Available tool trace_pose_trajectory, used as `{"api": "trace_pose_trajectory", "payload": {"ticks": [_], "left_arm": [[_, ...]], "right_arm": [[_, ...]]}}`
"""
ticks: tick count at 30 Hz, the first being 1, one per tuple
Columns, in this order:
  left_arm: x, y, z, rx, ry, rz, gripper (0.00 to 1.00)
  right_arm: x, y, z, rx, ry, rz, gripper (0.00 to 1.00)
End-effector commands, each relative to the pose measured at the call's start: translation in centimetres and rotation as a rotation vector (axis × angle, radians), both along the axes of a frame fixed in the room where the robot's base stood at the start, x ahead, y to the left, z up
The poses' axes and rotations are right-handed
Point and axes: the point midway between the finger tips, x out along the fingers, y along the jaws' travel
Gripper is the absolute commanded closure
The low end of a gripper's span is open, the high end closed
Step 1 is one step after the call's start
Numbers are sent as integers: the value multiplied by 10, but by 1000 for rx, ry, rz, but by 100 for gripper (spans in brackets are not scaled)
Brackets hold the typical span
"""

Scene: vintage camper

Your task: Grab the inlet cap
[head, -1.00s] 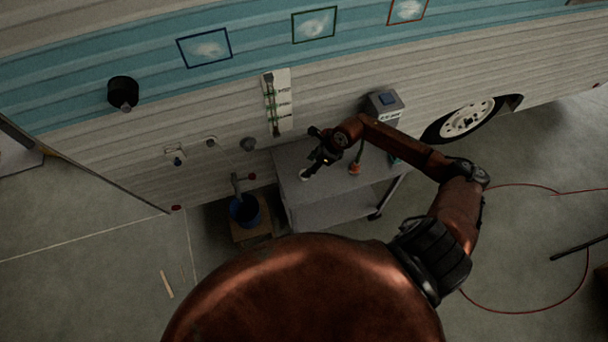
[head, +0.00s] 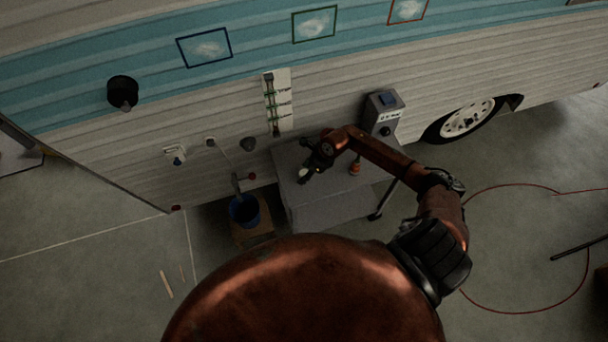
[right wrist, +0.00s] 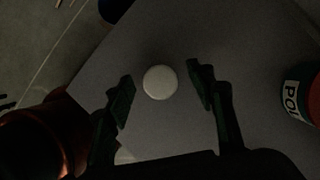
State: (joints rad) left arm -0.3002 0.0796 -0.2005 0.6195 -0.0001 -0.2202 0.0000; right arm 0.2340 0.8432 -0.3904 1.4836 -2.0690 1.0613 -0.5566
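The inlet cap appears to be the small round white disc (right wrist: 160,82) on the grey cart top; it also shows in the head view (head: 303,172), partly beside the gripper. My right gripper (right wrist: 158,88) is open, its two dark green-black fingers on either side of the cap in the right wrist view, with visible gaps. In the head view the right gripper (head: 306,177) is low over the cart's left part. Whether the fingers touch the cart top cannot be told. My left gripper is not in view.
The grey cart (head: 330,205) stands against the camper wall. An orange-red bottle (head: 355,168) stands on it; a labelled container (right wrist: 302,97) is at right in the wrist view. A grey box (head: 383,112) is behind. A blue bucket (head: 244,210) is left of the cart.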

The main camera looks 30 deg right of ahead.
Motion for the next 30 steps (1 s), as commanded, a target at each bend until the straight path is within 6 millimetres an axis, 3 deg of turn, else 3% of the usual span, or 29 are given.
{"api": "trace_pose_trajectory", "payload": {"ticks": [18,30], "left_arm": [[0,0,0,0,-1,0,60],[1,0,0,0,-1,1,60]], "right_arm": [[0,0,0,1,-1,0,91],[0,0,10,0,-1,2,91]]}}
